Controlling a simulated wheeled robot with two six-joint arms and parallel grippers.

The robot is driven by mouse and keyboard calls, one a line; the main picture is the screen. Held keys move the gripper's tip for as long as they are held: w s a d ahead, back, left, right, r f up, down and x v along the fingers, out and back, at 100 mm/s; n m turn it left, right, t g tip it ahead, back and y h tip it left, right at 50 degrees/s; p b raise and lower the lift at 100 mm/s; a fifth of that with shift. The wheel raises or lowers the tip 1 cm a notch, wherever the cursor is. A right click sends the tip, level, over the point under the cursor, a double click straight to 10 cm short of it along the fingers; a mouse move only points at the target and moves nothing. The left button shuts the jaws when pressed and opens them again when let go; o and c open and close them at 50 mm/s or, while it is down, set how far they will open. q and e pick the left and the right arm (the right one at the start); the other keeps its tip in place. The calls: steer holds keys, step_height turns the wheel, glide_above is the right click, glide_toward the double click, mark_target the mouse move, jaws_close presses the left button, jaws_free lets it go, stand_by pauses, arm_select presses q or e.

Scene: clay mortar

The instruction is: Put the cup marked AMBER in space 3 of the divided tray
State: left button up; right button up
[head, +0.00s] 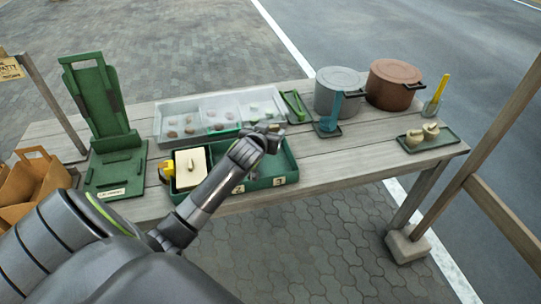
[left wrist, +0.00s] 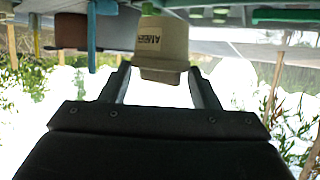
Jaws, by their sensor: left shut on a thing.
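My left gripper (head: 268,133) is over the back of the green divided tray (head: 287,160), near its right end. In the left wrist view, the left gripper (left wrist: 158,82) is shut on a cream cup (left wrist: 163,48) with dark lettering that seems to read AMBER. In the head view the gripper mostly hides this cup. The tray's front wall carries the number labels 2 and 3; space 3 is at the right and its visible part looks empty. A cream block with a handle (head: 192,168) is at the tray's left end. My right gripper is out of view.
Behind the tray is a clear sectioned container (head: 200,112) with small pieces. A green stand (head: 105,120) is at left. A grey pot (head: 338,90), brown pot (head: 390,84) and blue tool (head: 331,112) stand behind right. Two cream cups (head: 421,135) sit on a small tray.

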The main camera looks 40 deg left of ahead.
arm_select(q)
step_height(320, 180, down, 10)
steer(key=shift+a, duration=0.1)
stand_by(0.4)
steer(key=shift+f+b, duration=0.2)
steer(key=shift+b, duration=0.1)
steer(key=o, duration=1)
steer(key=shift+r, duration=0.1)
